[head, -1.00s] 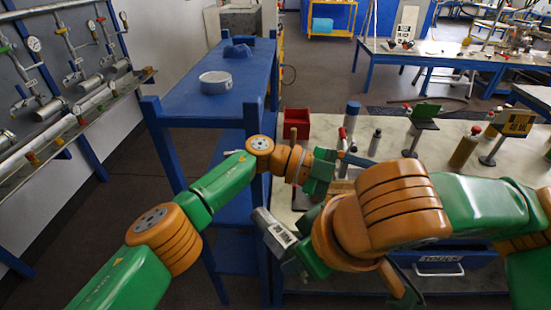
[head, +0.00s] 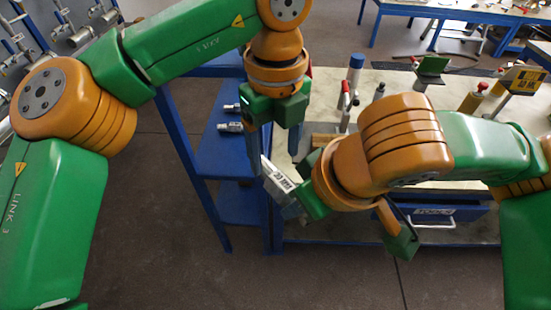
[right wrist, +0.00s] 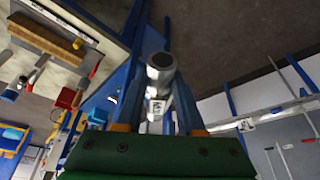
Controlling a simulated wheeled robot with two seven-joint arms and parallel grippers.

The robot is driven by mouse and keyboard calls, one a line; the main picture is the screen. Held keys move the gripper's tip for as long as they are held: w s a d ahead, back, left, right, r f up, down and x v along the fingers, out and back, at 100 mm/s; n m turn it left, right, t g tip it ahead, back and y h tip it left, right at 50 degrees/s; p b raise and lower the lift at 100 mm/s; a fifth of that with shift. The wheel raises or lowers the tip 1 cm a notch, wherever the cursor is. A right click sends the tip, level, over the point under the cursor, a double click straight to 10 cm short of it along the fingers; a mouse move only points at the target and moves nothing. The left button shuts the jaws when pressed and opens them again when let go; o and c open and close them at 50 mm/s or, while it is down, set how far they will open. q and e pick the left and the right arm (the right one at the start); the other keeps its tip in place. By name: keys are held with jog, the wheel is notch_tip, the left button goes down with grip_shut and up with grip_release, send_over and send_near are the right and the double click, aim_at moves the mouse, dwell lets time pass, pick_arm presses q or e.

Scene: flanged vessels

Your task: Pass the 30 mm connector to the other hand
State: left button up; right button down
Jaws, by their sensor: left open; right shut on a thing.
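The 30 mm connector (head: 276,177) is a grey metal cylinder with a white printed label, held tilted in front of the bench. My right gripper (head: 290,200) is shut on its lower end. In the right wrist view the connector (right wrist: 160,76) sits between the two blue fingers, its round dark open end pointing away from the palm. My left gripper (head: 274,163) points down from above, open, with its blue fingers either side of the connector's upper end. I cannot tell whether they touch it.
Two silver fittings (head: 230,127) lie on the blue shelf (head: 212,155) behind my left gripper. Open floor lies in front.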

aim_at(276, 169)
pick_arm(q)
jog(key=shift+s+f, duration=0.1)
jog(key=shift+f, duration=1.75)
jog(key=shift+d, duration=0.1)
grip_shut()
pick_arm(e)
jog(key=shift+s, duration=0.1)
jog(key=shift+c, duration=2.1)
grip_release()
jog(key=shift+r, duration=0.1)
